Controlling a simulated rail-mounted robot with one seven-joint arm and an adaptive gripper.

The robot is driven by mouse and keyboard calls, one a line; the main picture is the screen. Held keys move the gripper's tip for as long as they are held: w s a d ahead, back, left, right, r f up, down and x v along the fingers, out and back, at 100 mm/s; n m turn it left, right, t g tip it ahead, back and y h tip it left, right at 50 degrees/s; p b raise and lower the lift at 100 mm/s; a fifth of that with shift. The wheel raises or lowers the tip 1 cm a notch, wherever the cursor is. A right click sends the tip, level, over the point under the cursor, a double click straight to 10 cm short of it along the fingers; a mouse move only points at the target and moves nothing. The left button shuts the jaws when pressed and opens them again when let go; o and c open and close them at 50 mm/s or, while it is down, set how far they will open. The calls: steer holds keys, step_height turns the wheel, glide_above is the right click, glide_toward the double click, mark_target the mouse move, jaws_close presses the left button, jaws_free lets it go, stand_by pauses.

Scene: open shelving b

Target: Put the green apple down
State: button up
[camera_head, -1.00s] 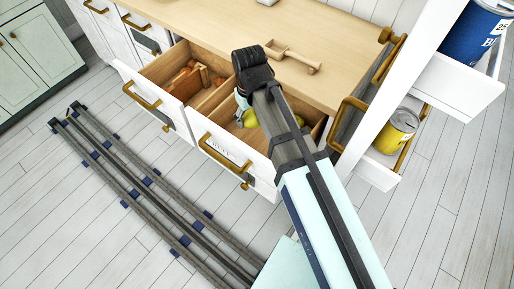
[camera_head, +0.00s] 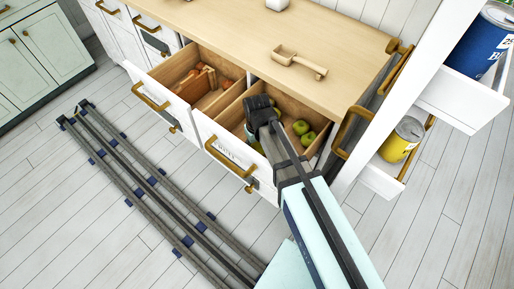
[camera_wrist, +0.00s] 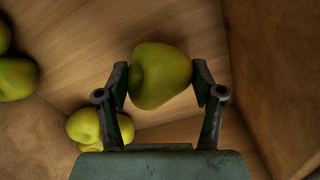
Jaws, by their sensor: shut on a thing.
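The green apple (camera_wrist: 160,76) is between the two fingers of my gripper (camera_wrist: 163,88) in the wrist view, and the fingers are shut on it. It is above or at the wooden bottom of an open drawer (camera_head: 233,113); I cannot tell whether it touches the bottom. In the head view my arm's end hides the held apple and the fingers. Other green apples lie in the same drawer, at the right in the head view (camera_head: 304,131) and at the left in the wrist view (camera_wrist: 16,78). Yellow-green fruit (camera_wrist: 97,126) also lies near my left finger.
A neighbouring open drawer (camera_head: 190,84) holds a divider and orange-red items. A wooden scoop (camera_head: 298,61) lies on the counter (camera_head: 240,35). At the right, pull-out shelves hold a yellow can (camera_head: 402,139) and a blue can (camera_head: 482,42). Drawer walls stand close around my gripper.

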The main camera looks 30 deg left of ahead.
mark_target(257, 143)
steer(key=shift+f, duration=1.05)
steer(key=shift+f, duration=0.1)
steer(key=o, duration=1.2)
step_height(257, 143, up, 12)
steer(key=shift+r+b, duration=0.1)
steer(key=shift+b, duration=0.4)
